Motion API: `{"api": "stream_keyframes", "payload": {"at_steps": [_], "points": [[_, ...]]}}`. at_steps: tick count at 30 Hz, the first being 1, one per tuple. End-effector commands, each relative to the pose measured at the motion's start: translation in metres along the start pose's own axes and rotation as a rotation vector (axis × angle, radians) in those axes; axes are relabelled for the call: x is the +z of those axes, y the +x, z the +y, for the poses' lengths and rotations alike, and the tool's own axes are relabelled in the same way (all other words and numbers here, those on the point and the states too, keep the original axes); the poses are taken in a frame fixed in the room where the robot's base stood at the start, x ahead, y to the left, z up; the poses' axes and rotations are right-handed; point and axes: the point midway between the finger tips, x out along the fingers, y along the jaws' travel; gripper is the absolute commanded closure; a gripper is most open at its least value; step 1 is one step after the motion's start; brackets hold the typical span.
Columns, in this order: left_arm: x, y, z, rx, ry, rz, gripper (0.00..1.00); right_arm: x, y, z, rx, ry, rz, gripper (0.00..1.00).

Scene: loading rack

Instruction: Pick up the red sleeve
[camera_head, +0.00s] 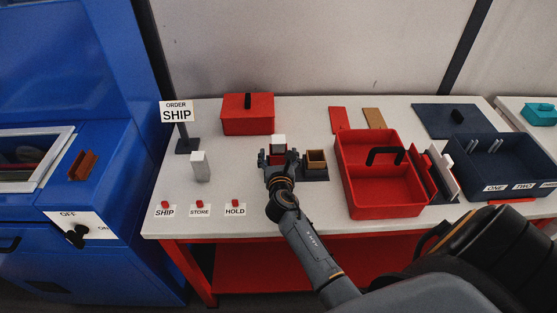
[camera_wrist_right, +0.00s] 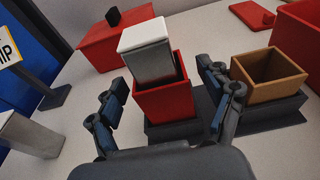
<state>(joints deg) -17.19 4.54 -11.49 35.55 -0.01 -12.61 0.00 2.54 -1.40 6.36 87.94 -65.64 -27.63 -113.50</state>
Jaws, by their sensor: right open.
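The red sleeve (camera_wrist_right: 166,103) is a square, open-topped red box standing on a dark base (camera_wrist_right: 263,119). A white-topped grey block (camera_wrist_right: 148,52) stands up out of it. In the head view most of the sleeve (camera_head: 278,149) is hidden by my right gripper (camera_head: 278,157). In the wrist view my right gripper (camera_wrist_right: 163,85) is open, with one finger to the left of the sleeve and one to the right. I cannot tell whether either finger touches it. My left gripper is not in view.
A brown open sleeve (camera_wrist_right: 271,77) stands close on the right, on the same dark base. A red lidded box (camera_head: 248,114) is behind. A grey block (camera_head: 201,167) and an order sign (camera_head: 177,112) are left. A large red bin (camera_head: 386,200) is right.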

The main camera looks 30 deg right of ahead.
Motion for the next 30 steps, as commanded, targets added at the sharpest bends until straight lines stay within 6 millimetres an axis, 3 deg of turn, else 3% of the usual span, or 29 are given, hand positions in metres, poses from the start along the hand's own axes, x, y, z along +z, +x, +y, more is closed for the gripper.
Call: {"api": "stream_keyframes", "payload": {"at_steps": [3, 11, 19, 30], "points": [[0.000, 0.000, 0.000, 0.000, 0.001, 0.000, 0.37, 0.000, 0.012, 0.000, -0.001, 0.000, -0.001, 0.20], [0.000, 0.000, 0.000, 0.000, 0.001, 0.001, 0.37, -0.001, 0.014, -0.001, 0.000, -0.001, 0.000, 0.20], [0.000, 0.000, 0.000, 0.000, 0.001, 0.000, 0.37, -0.001, 0.014, -0.001, -0.001, 0.000, 0.000, 0.76], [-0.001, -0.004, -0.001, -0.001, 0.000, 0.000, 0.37, 0.009, 0.012, -0.001, -0.002, 0.000, -0.003, 0.79]]}}
